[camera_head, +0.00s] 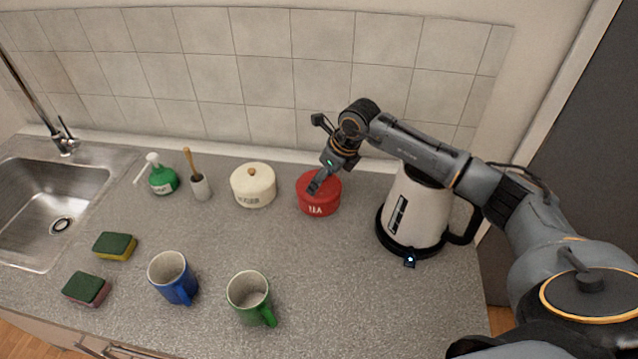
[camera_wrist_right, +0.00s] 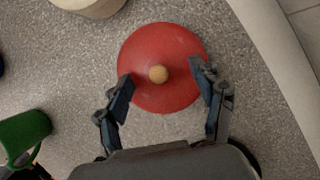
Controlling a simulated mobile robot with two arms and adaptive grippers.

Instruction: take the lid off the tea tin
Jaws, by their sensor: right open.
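The tea tin (camera_head: 319,204) is a round red tin with white lettering on the counter, right of the cream tin. Its red lid (camera_wrist_right: 160,45) is on it, with a round wooden knob (camera_wrist_right: 158,74) in the middle. My right gripper (camera_head: 315,187) is above the tin, pointing down. In the right wrist view the open fingers of my right gripper (camera_wrist_right: 162,84) are on either side of the knob, with space between each finger and the knob. In the head view the gripper hides the knob. My left gripper is not in view.
The cream tin (camera_head: 253,187) stands close on the left. A white kettle (camera_head: 415,212) stands to the right, under my right forearm. A blue mug (camera_head: 172,277) and a green mug (camera_head: 249,297) stand in front. The tiled wall is close behind.

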